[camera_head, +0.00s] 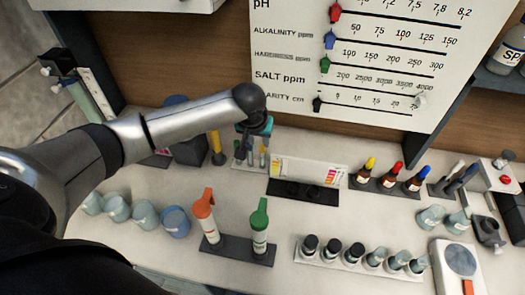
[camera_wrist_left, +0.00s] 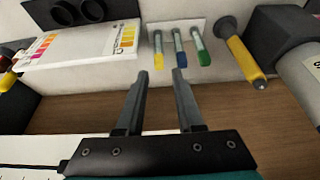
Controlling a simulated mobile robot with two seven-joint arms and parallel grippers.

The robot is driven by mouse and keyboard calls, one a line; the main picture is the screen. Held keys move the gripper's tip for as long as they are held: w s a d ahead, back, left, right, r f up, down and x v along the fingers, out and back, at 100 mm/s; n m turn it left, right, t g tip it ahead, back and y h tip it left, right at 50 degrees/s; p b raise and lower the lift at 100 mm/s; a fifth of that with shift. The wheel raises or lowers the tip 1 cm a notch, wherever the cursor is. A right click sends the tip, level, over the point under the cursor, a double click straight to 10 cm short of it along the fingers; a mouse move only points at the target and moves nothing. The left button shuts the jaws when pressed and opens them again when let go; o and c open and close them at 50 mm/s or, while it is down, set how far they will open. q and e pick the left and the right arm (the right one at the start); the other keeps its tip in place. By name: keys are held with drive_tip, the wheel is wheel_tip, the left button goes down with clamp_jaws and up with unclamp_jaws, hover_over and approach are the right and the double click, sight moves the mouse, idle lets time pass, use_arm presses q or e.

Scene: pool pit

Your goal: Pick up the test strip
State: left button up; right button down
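Three slim sticks with coloured ends, yellow (camera_wrist_left: 158,50), blue (camera_wrist_left: 180,48) and green (camera_wrist_left: 200,46), stand in a small pale rack on the counter. I cannot tell for certain which of them, if any, is the test strip. My left gripper (camera_wrist_left: 159,74) is open and empty, with its fingertips pointing toward the sticks. The yellow and blue ones show near the gap between the fingers. In the head view the left gripper (camera_head: 254,130) hangs above and partly hides the rack. My right gripper is not in view.
A yellow tool (camera_head: 216,147) is on the other side. Dropper bottles (camera_head: 389,174) stand to the right. Orange-capped (camera_head: 204,205) and green-capped (camera_head: 260,220) bottles stand in front. The wall board (camera_head: 360,60) is behind.

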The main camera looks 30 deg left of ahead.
sight(262, 146)
use_arm(q)
drive_tip(key=shift+w+x, duration=0.25)
drive_tip(key=shift+x, duration=1.3)
drive_tip(key=shift+w+x, duration=0.25)
drive_tip(key=shift+x, duration=1.3)
drive_tip(key=shift+r, duration=0.2)
clamp_jaws()
